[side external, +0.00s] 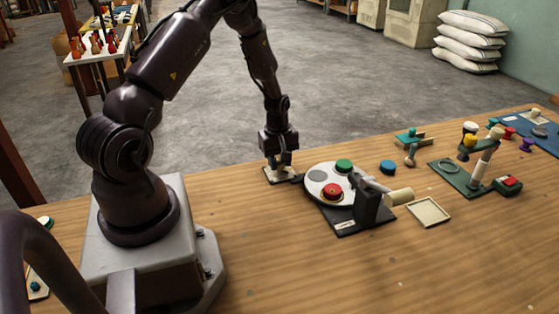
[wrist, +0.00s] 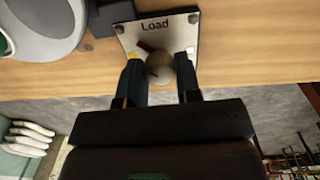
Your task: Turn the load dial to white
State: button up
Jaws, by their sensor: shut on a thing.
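The load dial's knob (wrist: 160,72) is a rounded beige-grey knob on a pale square plate (wrist: 178,36) marked "Load". In the wrist view, a dark red pointer shows at the knob's upper left. A yellow mark (wrist: 132,56) lies beside the left finger and a black mark (wrist: 193,18) lies at the upper right corner. My gripper (wrist: 160,64) is shut on the knob, one finger on each side. In the side view, my gripper (side external: 280,160) points down over the plate (side external: 272,177), and the knob is mostly hidden.
Close to the right of the plate stands a round turntable (side external: 316,180) with green and red buttons and a dark arm stand (side external: 372,205). A blue disc (side external: 388,167), a shallow tray (side external: 429,212) and a green fixture (side external: 465,178) are further right. The front table is clear.

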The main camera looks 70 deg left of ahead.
jog(key=m, duration=0.4)
jog(key=shift+r+m, duration=0.1)
jog(key=shift+m, duration=0.2)
jog(key=m, duration=0.3)
jog(key=shift+m, duration=0.3)
jog(key=m, duration=1.2)
jog(key=shift+m+g, duration=0.3)
jog(key=shift+m, duration=0.1)
jog(key=m, duration=0.6)
jog(key=o, duration=0.9)
